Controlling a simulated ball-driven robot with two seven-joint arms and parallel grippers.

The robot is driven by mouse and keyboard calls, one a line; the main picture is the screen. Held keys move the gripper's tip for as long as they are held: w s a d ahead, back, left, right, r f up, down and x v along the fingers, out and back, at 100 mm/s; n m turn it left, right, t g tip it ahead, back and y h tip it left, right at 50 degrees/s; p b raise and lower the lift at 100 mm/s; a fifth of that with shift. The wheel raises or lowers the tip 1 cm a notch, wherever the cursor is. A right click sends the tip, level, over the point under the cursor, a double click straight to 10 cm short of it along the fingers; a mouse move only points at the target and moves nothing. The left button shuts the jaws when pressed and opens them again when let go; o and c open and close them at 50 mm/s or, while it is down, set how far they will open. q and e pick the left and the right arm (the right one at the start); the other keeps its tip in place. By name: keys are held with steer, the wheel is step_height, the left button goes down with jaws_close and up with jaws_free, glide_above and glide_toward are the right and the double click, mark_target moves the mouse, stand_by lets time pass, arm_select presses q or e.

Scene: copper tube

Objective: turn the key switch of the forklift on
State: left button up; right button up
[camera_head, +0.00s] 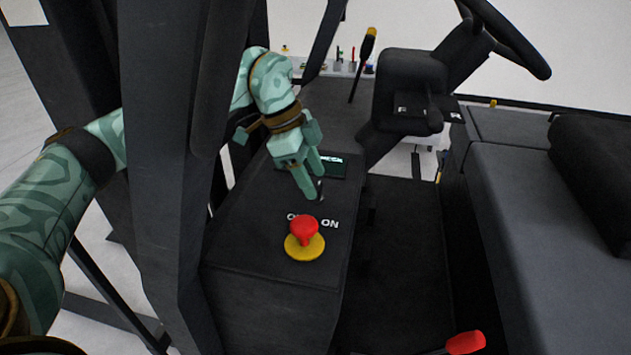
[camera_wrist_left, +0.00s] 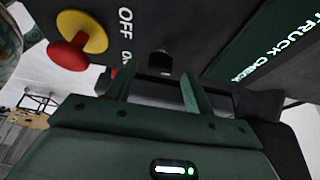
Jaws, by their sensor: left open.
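The key switch (camera_head: 320,190) is a small dark piece on the black console, just above the white OFF/ON lettering. It is partly hidden by my left gripper (camera_head: 311,181), which reaches down from the upper left with its fingertips close to it. In the left wrist view, the dark key switch (camera_wrist_left: 160,62) lies between the two spread fingers of my left gripper (camera_wrist_left: 158,84), a little beyond their tips. The gripper is open and holds nothing. I cannot tell whether a finger touches the key. My right gripper is not in view.
A red emergency button (camera_head: 303,229) on a yellow base stands close by the switch. A dark TRUCK CHECK display (camera_head: 335,167) lies on the other side. The steering wheel (camera_head: 505,40) and seat (camera_head: 550,230) are to the right. A black cab post (camera_head: 165,200) stands left.

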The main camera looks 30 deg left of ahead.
arm_select(q)
steer(key=shift+x, duration=1.05)
steer(key=c, duration=1)
steer(key=shift+r+m+g+p, duration=0.2)
steer(key=shift+m+g+p, duration=0.1)
steer(key=shift+m+p, duration=0.45)
steer(key=m+g+p, duration=0.1)
steer(key=m+p, duration=0.3)
steer(key=p, duration=0.1)
steer(key=shift+w+r+m+g, duration=0.1)
steer(key=shift+w+m+g, duration=0.1)
steer(key=shift+m+g, duration=0.2)
steer(key=shift+w+m+g+p, duration=0.1)
steer(key=shift+m+g+p, duration=0.4)
steer(key=shift+m+p, duration=0.7)
steer(key=shift+m+g+y+p, duration=0.5)
steer(key=shift+m+p, duration=0.15)
steer(key=shift+m, duration=0.9)
steer(key=shift+f, duration=0.25)
